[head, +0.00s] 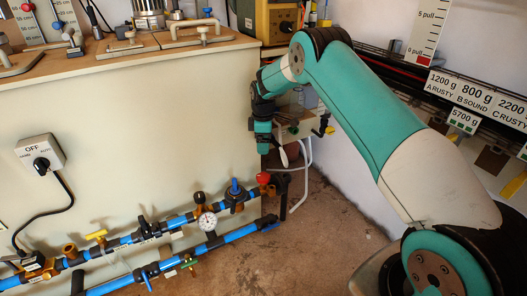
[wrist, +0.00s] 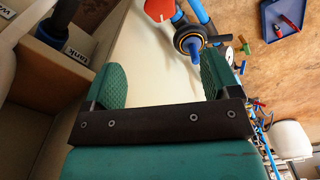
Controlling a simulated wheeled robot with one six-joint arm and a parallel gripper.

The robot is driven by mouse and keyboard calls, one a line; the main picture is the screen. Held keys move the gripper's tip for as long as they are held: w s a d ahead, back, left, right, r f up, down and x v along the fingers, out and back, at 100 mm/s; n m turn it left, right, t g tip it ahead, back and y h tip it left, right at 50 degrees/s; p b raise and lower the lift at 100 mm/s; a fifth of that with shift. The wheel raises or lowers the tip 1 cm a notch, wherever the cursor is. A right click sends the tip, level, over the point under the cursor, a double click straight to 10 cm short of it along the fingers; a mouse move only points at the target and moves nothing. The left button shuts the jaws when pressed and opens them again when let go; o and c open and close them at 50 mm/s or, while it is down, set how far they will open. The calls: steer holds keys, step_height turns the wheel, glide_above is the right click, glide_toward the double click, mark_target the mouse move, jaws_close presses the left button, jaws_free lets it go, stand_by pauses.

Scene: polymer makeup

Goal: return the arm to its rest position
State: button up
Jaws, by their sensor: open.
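My gripper (wrist: 163,82) shows in the wrist view with its two green textured fingers wide apart and nothing between them. In the head view my teal and white arm (head: 345,90) reaches from the lower right up and over to the middle. Its wrist end hangs beside the right end of the cream bench (head: 130,120), above the floor. The fingers cannot be made out clearly in the head view. In the wrist view a black and blue round fitting (wrist: 189,40) lies beyond the fingertips, apart from them.
Blue pipes with valves and a gauge (head: 207,221) run low along the bench front. A shelf with weight labels (head: 475,95) lines the right wall. The wrist view shows a blue tray (wrist: 272,28).

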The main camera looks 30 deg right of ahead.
steer(key=shift+r, duration=0.9)
steer(key=shift+r, duration=0.1)
steer(key=s+a+r+m+y, duration=0.2)
steer(key=s+a+r, duration=1.2)
steer(key=r, duration=0.3)
steer(key=s+a+r+m+y, duration=0.1)
steer(key=s+a+r, duration=0.1)
steer(key=s, duration=0.7)
steer(key=s+a+r+m, duration=0.1)
steer(key=s+a+r, duration=0.15)
steer(key=s, duration=0.65)
steer(key=s+a+r+m+y, duration=0.1)
steer(key=s+a, duration=0.2)
steer(key=s, duration=0.6)
step_height(320, 180, up, 32)
steer(key=s+p, duration=0.1)
steer(key=p, duration=3.1)
steer(key=shift+d, duration=0.25)
steer(key=shift+f, duration=0.1)
